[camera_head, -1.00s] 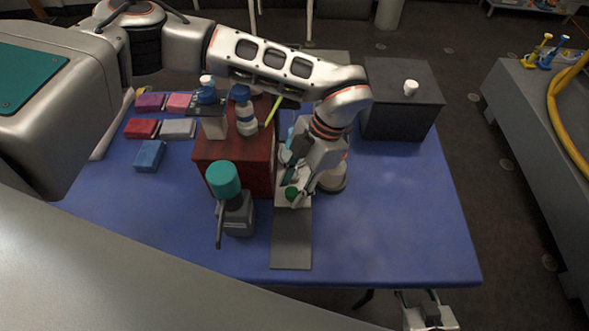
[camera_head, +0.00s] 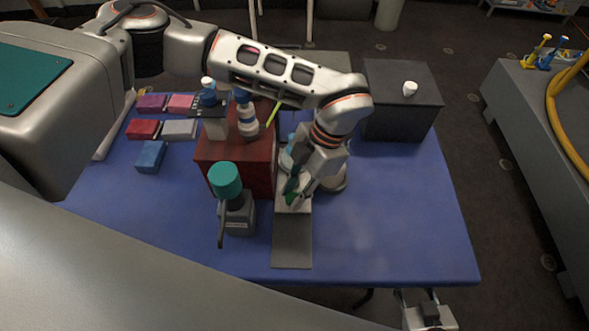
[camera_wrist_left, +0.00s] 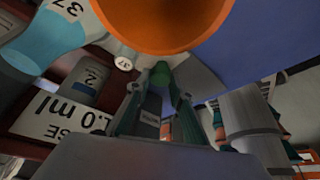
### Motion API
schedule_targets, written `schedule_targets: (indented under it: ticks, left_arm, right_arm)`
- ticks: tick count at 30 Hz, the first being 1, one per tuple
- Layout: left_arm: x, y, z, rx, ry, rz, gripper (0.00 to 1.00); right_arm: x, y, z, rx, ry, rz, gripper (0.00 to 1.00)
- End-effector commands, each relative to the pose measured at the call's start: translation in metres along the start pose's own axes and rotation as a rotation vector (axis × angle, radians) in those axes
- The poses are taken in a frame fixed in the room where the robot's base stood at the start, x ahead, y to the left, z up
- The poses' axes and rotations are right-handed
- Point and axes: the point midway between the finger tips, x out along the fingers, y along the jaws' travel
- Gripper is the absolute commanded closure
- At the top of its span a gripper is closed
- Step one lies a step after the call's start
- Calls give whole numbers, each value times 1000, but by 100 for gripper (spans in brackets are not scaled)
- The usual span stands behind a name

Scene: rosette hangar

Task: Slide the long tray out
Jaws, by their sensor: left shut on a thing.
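A long, narrow, dark grey strip (camera_head: 292,242) lies on the blue table. At its far end is a pale, tray-like piece (camera_head: 293,207), beside the red cabinet (camera_head: 262,170). I cannot tell which of the two is the long tray. My left gripper (camera_head: 295,190) is over the pale piece, pointing down. In the left wrist view its green fingers (camera_wrist_left: 155,100) are shut on a dark, green-capped bottle (camera_wrist_left: 151,112) with a small label. The gripper and arm hide much of the pale piece. My right gripper (camera_head: 428,303) is beyond the table's front edge, fingers apart and empty.
A teal-topped grey device (camera_head: 238,215) stands left of the strip. Bottles (camera_head: 246,118) stand on the red cabinet. Coloured blocks (camera_head: 151,157) lie at the left, and a dark box (camera_head: 400,105) stands at the back right. The table's front right is clear.

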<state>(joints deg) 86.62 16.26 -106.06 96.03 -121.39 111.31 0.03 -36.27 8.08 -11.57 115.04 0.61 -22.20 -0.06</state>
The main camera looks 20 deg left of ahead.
Motion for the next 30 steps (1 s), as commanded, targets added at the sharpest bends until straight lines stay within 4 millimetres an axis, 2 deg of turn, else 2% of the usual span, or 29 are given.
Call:
schedule_targets:
  ticks: [12,30]
  left_arm:
    - [3,-18,-9,3,0,0,92]
    - [9,-41,-22,3,0,0,92]
  right_arm:
    - [-1,6,-17,-4,20,8,64]
    - [-10,4,-20,-3,13,5,64]
